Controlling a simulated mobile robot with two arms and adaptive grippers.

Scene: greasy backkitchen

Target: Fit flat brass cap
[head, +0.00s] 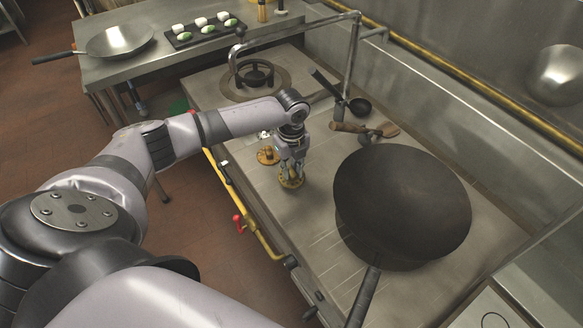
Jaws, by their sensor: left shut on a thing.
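My left gripper (291,168) points down over the steel stove top and is shut on a round, flat brass piece, the brass cap (291,182). The cap is low over the stove top; I cannot tell whether it touches anything beneath it. A second brass piece (267,157) sits on the stove top just left of the gripper, apart from the held cap. A small pale object (263,135) shows behind it, partly hidden by my left arm. My right gripper is out of view.
A large dark wok (402,200) stands right of the gripper, its handle toward the front. A ladle (360,106) and wooden-handled utensil (350,127) lie behind. A burner ring (256,76) is further back. A yellow gas pipe (262,240) runs along the front edge.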

